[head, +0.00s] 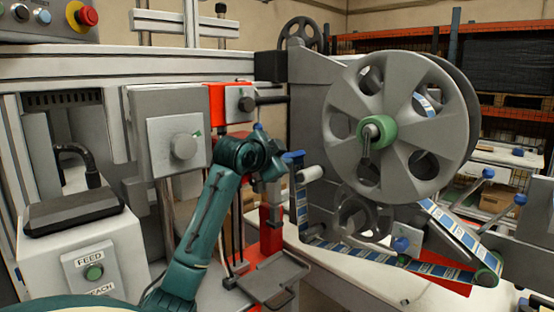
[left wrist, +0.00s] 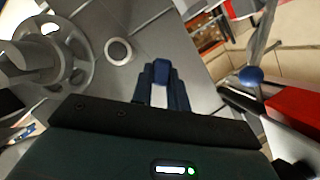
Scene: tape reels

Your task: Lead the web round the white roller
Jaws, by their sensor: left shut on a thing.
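The white roller (head: 309,174) sticks out from the grey machine plate, left of the big reel. Its pale round end also appears in the left wrist view (left wrist: 119,50). The web (head: 302,212), a strip with blue and white labels, rises just left of the roller to my left gripper (head: 293,157). That gripper is shut on the web's upper end, beside and slightly above the roller. In the left wrist view its blue fingers (left wrist: 162,82) have a pale strip between them. Whether the web touches the roller cannot be told. My right gripper is not in view.
A big grey reel (head: 395,85) with a green hub stands right of the roller. The web's lower run passes blue-knobbed parts (head: 401,244) and a green roller (head: 486,278). A red bracket (head: 271,215) stands close below my gripper. A feed box (head: 95,250) is at left.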

